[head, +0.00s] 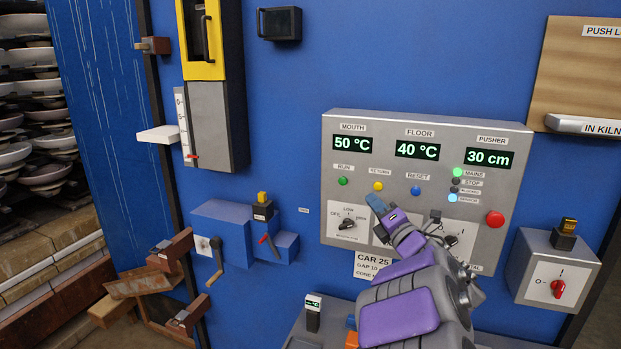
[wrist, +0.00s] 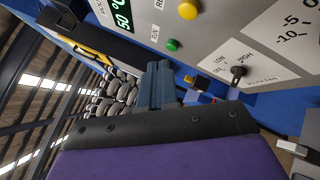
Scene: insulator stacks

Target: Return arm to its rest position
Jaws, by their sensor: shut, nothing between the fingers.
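My gripper (head: 376,203) is in front of the grey control panel (head: 331,190), with its blue-grey fingertips pointing up and left, below the yellow button. The fingers are shut and hold nothing. In the wrist view the closed fingers (wrist: 163,84) show in the middle, beside the panel's green button (wrist: 172,44) and a black knob (wrist: 238,72). I cannot tell whether the fingertips touch the panel. My purple and grey arm covers part of the panel's lower right dials.
A red button (head: 495,219) and a switch box (head: 556,268) lie right of my arm. A blue box with a crank (head: 215,262) stands left. A grey ledge (head: 300,338) with a small device (head: 313,313) is below. Stacked insulators (head: 38,135) fill the far left.

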